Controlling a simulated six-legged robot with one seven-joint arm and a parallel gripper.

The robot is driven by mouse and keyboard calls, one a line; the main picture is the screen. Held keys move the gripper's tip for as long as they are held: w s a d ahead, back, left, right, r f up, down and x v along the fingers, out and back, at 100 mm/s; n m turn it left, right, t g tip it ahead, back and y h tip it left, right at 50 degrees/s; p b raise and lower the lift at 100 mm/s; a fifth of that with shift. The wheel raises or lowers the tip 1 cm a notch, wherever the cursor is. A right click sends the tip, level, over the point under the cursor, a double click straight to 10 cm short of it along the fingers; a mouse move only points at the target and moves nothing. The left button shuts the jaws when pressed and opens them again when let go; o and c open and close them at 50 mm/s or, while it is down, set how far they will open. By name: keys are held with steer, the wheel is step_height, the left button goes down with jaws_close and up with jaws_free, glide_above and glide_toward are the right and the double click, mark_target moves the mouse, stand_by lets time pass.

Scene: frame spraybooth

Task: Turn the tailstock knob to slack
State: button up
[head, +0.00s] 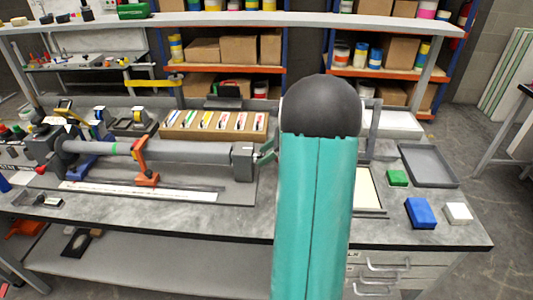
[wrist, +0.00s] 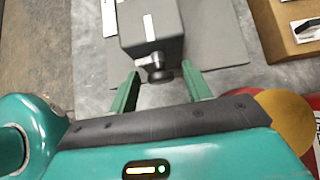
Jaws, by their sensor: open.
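The tailstock (head: 243,160) is a dark grey block at the right end of a long grey bar on the workbench. In the wrist view the tailstock (wrist: 150,28) fills the top middle, with a pale label on its face. Its small dark knob (wrist: 158,70) sticks out from the face toward me. My gripper (wrist: 161,74) is open, with one green finger on each side of the knob. A gap shows on both sides, so I see no contact. In the head view my arm hides the knob and most of my gripper (head: 266,152).
A cardboard organiser (head: 215,124) with several coloured items stands behind the bar. An orange clamp (head: 140,160) straddles the bar. A grey tray (head: 428,165), a green block (head: 397,178), a blue block (head: 420,212) and a white block (head: 458,212) lie to the right.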

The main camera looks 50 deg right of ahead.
steer(key=c, duration=0.9)
steer(key=shift+c, duration=0.2)
steer(key=shift+a+h, duration=0.1)
steer(key=shift+h, duration=0.2)
steer(key=shift+s+a+f+n+t+h, duration=0.25)
steer(key=shift+n+t+h, duration=0.9)
steer(key=shift+n+t, duration=0.65)
steer(key=shift+a+f+n+t+h, duration=0.1)
steer(key=shift+f+n+t+h, duration=0.2)
steer(key=shift+n+t+h, duration=1.4)
steer(key=shift+s+a+f+n+t+h, duration=0.25)
steer(key=shift+n+t+h, duration=0.4)
steer(key=shift+n+t, duration=1.15)
steer(key=shift+w+m+t, duration=0.1)
steer(key=shift+m+t, duration=0.3)
steer(key=shift+t, duration=0.1)
